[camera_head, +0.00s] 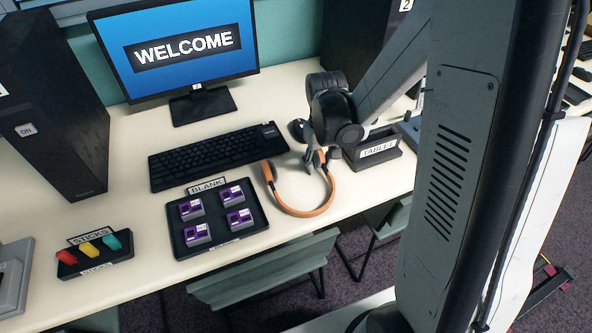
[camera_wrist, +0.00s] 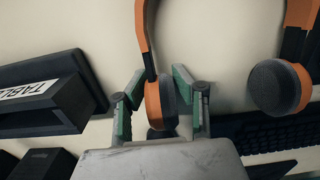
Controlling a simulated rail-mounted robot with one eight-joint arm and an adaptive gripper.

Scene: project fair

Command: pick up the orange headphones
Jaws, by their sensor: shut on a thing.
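The orange headphones (camera_head: 308,212) lie near the front edge of the cream desk, between the keyboard and the tablet holder. In the wrist view their orange band and two grey-padded ear cups show, with the free ear cup (camera_wrist: 278,88) to the right. My gripper (camera_head: 318,160) is at the far end of the headphones. In the wrist view my gripper (camera_wrist: 160,100) has its two green-padded fingers on either side of the other ear cup (camera_wrist: 160,100), shut on it. Whether the headphones are lifted off the desk I cannot tell.
A black keyboard (camera_head: 217,156) lies left of the headphones. A black tray (camera_head: 221,240) with purple blocks and a sticks tray (camera_head: 95,254) stand further left. A tablet holder (camera_head: 374,152) stands close on the right. A monitor (camera_head: 186,50) stands behind.

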